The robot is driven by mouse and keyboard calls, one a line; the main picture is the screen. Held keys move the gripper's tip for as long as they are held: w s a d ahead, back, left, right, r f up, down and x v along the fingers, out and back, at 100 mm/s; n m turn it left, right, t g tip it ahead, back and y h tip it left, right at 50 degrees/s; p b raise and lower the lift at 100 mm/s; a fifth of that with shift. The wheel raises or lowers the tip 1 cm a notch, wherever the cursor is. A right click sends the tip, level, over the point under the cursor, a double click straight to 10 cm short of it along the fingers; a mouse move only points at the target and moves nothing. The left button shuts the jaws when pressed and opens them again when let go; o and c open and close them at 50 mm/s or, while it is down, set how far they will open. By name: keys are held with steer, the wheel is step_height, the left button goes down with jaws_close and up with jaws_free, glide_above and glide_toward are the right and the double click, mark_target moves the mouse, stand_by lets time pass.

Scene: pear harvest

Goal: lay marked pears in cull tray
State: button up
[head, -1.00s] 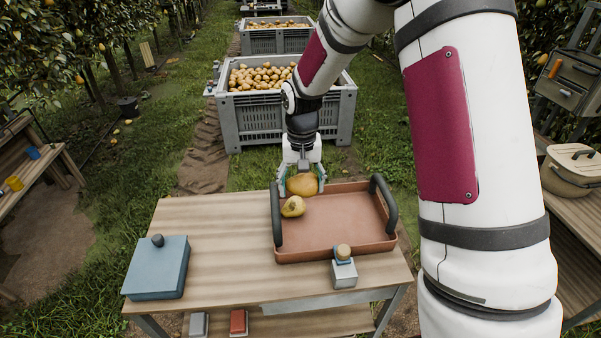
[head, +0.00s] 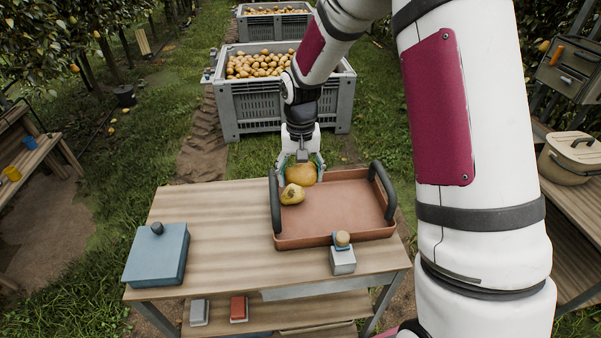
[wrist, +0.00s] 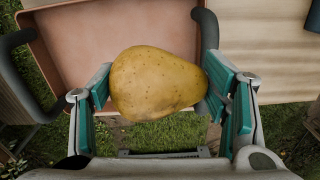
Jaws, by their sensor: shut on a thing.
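My gripper (head: 301,178) is shut on a large yellow-brown pear (head: 301,174) at the tray's back left corner. In the wrist view this pear (wrist: 158,83) lies between the two teal-padded fingers and shows small dark specks. It overlaps the tray's rim; I cannot tell if it touches the tray. In the wrist view, the tray (wrist: 90,40) shows at the top and the second pear is not seen.
The tray stands on a wooden table (head: 220,240). A blue lidded box (head: 157,254) is at the left, and a small grey block with a round knob (head: 342,258) is by the tray's front. A grey bin of pears (head: 285,105) stands behind. The tray's right side is empty.

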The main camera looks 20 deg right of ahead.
steer(key=shift+f+b, duration=1.6)
steer(key=shift+f, duration=5.1)
steer(key=shift+f+b, duration=0.75)
steer(key=shift+f, duration=1.75)
steer(key=o, duration=1.4)
steer(key=shift+r, duration=0.1)
